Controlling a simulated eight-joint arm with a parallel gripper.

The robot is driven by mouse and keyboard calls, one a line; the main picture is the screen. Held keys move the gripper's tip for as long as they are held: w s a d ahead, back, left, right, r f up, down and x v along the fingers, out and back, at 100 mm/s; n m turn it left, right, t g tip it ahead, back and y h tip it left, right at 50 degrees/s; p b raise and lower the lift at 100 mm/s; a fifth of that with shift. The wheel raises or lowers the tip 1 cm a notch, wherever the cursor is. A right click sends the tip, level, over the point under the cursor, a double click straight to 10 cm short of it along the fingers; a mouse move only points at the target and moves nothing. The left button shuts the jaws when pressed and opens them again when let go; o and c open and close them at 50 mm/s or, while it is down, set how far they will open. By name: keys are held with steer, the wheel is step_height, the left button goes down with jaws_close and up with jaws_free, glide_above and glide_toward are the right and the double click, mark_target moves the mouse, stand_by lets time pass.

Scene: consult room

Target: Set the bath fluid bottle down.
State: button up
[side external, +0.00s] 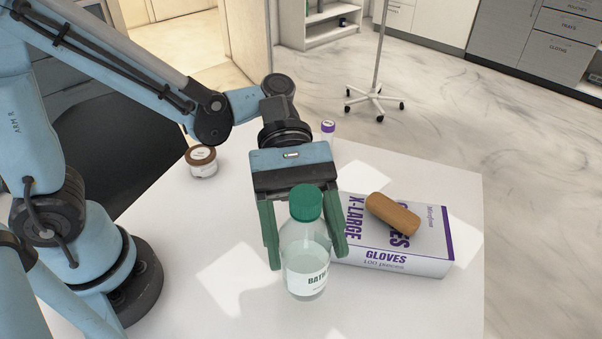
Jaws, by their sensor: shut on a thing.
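The bath fluid bottle (306,259) is clear with a green cap and a white label reading "BATH". It stands upright between the two green fingers of my gripper (305,246), in the middle of the white table (210,228). My gripper is shut on the bottle, one finger on each side. I cannot tell whether the bottle's base touches the table.
A box of X-large gloves (396,262) lies right of the bottle, with a brown rounded block (392,213) on top. A purple-capped tube (328,130) stands behind my gripper. A brown-lidded jar (202,162) is at the back left. The table's left front is clear.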

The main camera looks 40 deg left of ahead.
mark_target(286, 283)
steer(key=s+m+g+y, duration=0.1)
steer(key=s+f+m+g, duration=0.1)
steer(key=s, duration=0.1)
steer(key=shift+s+f+y, duration=0.1)
steer(key=shift+s+y, duration=0.05)
steer(key=shift+y, duration=0.25)
steer(key=shift+f, duration=3.3)
steer(key=shift+f, duration=0.6)
steer(key=o, duration=1.2)
steer(key=shift+o, duration=0.2)
steer(key=shift+r, duration=0.15)
